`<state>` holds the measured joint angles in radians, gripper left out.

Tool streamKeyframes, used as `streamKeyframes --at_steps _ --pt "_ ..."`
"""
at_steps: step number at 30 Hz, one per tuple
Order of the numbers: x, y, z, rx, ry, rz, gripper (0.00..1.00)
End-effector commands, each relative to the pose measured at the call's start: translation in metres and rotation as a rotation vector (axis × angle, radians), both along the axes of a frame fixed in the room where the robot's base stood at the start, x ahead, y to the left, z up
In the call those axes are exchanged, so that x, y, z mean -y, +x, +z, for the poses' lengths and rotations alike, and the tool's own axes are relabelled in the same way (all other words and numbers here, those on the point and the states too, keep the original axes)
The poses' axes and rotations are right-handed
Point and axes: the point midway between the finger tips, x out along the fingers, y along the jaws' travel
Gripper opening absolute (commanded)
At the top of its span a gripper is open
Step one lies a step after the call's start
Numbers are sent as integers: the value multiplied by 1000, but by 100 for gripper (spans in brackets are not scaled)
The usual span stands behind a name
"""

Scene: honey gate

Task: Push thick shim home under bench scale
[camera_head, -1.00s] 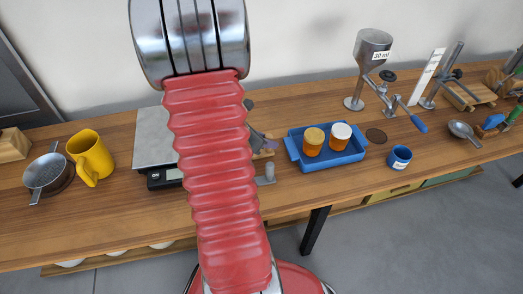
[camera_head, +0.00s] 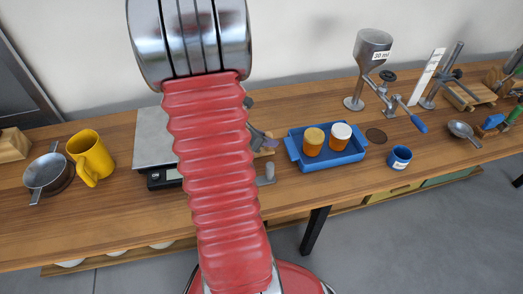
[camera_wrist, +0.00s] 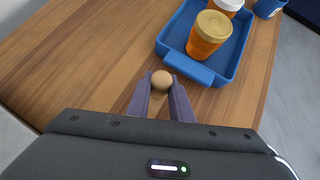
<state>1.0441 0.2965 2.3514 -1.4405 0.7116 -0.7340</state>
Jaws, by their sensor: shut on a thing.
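The bench scale (camera_head: 153,140) has a flat silver plate and a dark base with a display, left of my arm. Its right side is hidden behind my arm. My gripper (camera_wrist: 161,88) is shut on a round tan knob (camera_wrist: 161,78), held between the two fingertips in the wrist view. Whatever is below the knob is hidden, so I cannot tell whether it belongs to the thick shim. In the head view my gripper (camera_head: 262,140) shows only partly, right of my arm. A small grey piece with an upright post (camera_head: 265,175) stands near the bench's front edge.
A blue tray (camera_head: 335,164) with two orange jars is close to the right of my gripper. A blue cup (camera_head: 399,157) stands farther right. A yellow jug (camera_head: 91,157) and a metal pan (camera_head: 48,174) stand left of the scale. The bench's front edge is near.

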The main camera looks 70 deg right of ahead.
Motion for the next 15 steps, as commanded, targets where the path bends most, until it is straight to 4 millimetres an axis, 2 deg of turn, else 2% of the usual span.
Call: streamKeyframes --at_steps 15 --pt "1 0 14 1 -2 -1 0"
